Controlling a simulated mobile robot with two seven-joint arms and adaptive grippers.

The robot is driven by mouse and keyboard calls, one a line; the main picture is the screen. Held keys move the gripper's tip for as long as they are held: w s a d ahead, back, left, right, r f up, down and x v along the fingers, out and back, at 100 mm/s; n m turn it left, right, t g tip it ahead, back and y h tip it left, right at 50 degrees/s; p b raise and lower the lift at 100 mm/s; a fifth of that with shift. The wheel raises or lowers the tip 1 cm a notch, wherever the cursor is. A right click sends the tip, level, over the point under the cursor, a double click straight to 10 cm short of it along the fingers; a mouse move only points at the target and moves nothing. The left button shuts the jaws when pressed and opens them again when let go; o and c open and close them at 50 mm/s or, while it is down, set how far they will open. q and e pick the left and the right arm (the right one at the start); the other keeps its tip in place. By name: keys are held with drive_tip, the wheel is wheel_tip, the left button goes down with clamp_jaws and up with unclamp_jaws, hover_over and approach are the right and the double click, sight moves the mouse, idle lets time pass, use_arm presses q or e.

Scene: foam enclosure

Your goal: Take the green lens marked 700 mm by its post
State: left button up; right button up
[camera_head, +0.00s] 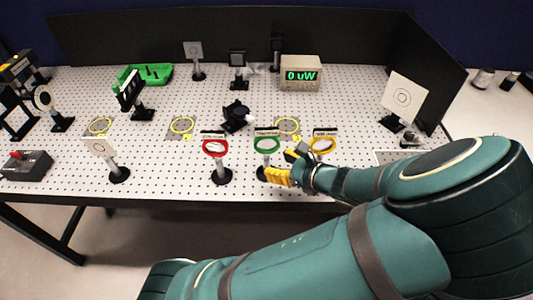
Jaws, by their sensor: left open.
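The label's print is too small to read surely. My left gripper (278,172) is open, its yellow fingertips at the right side of the green lens's post, low near the base. I cannot tell whether they touch the post. The gripper partly hides the base. My right gripper is not in view.
A red-ringed lens (216,148) stands close on the left and a yellow-ringed lens (322,146) on the right, behind my wrist. A black mount (236,115) stands behind. A white target card (404,98) and a power meter (301,73) are farther back.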

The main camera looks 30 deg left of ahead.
sight(269, 162)
use_arm(q)
drive_tip(key=x, duration=0.2)
drive_tip(key=b+x, duration=0.1)
drive_tip(key=x, duration=0.1)
drive_tip(key=shift+w+a+f, duration=0.15)
drive_tip(key=shift+f, duration=0.25)
drive_tip(key=shift+a+f+b, duration=0.1)
drive_tip(key=shift+a+b, duration=0.2)
drive_tip(key=shift+a, duration=0.15)
clamp_jaws()
